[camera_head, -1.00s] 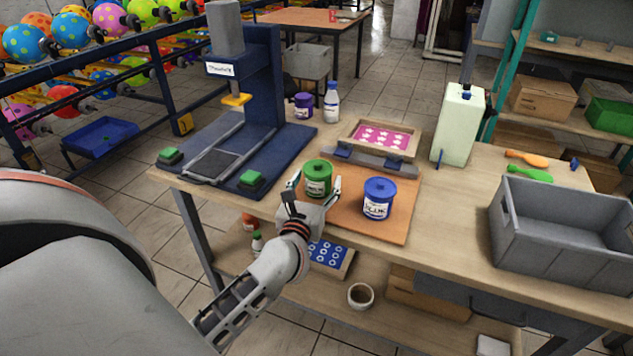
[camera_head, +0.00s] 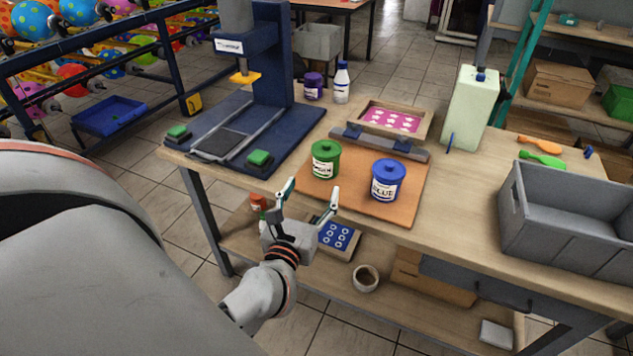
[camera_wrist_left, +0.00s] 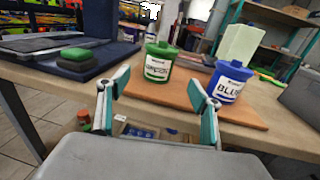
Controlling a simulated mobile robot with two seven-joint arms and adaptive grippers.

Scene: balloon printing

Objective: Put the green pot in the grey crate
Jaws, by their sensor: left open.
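The green pot (camera_head: 325,161) stands upright on the orange-brown board (camera_head: 408,207) on the workbench, to the left of a blue pot (camera_head: 388,181). In the left wrist view the green pot (camera_wrist_left: 159,62) is beyond the fingertips, near the middle. My left gripper (camera_head: 309,193) is open and empty, in front of the green pot and apart from it. Its two fingers also show in the left wrist view (camera_wrist_left: 158,88). The grey crate (camera_head: 560,241) stands at the right end of the bench and looks empty in the part I see. My right gripper is not in view.
A blue press (camera_head: 262,80) stands at the left of the bench. A pale green canister (camera_head: 470,110), a framed pink screen (camera_head: 393,120) and two bottles stand behind the pots. Bare bench top lies between the board and the crate.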

